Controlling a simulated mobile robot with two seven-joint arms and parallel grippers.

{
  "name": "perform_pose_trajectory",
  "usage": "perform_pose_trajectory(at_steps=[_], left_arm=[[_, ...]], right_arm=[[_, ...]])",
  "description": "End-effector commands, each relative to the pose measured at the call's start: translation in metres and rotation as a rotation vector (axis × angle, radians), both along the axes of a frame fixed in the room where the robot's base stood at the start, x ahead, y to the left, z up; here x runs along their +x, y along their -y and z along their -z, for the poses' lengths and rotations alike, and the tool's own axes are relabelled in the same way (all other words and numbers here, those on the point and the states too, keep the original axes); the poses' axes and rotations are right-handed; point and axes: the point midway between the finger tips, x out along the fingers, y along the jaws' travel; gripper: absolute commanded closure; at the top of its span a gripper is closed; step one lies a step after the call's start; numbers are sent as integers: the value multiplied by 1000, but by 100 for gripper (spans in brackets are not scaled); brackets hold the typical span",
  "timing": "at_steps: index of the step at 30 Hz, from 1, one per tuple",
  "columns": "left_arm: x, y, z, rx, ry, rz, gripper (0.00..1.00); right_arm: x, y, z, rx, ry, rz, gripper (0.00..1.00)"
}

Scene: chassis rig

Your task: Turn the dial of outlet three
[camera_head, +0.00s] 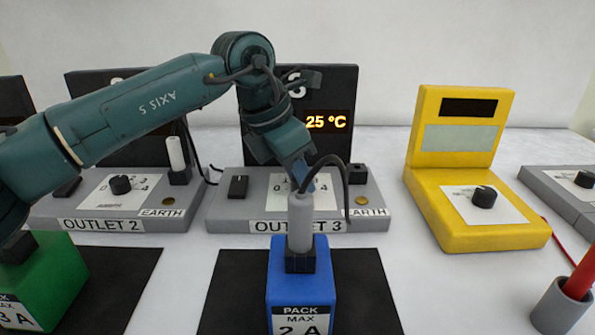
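Outlet 3 (222,212) is a grey console with a dark back panel whose orange display (326,121) reads 25 °C. Its white dial plate (278,203) shows some numbers. The dial itself is hidden behind my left gripper and a grey plug (300,222). My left arm reaches in from the left, and my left gripper (304,180) points down over the dial plate. Its fingertips are partly covered by the plug and its cable, so I cannot tell whether they are open or touch the dial. My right gripper is not in view.
The grey plug stands upright on a blue pack (287,280) in front of outlet 3, its black cable arching up. Outlet 2 (60,213) and a green pack (55,280) are at left. A yellow meter (440,215) and a red probe in a grey holder (552,312) are at right.

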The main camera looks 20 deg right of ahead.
Motion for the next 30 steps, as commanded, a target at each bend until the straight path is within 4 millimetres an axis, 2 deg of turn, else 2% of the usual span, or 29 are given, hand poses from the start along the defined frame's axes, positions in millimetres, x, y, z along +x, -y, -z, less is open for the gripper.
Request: perform_pose_trajectory(at_steps=[11, 30], left_arm=[[0, 0, 1, 0, 3, -91, 94], [-3, 2, 1, -1, 3, -560, 94]], right_arm=[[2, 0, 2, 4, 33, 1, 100], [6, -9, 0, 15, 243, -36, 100]])
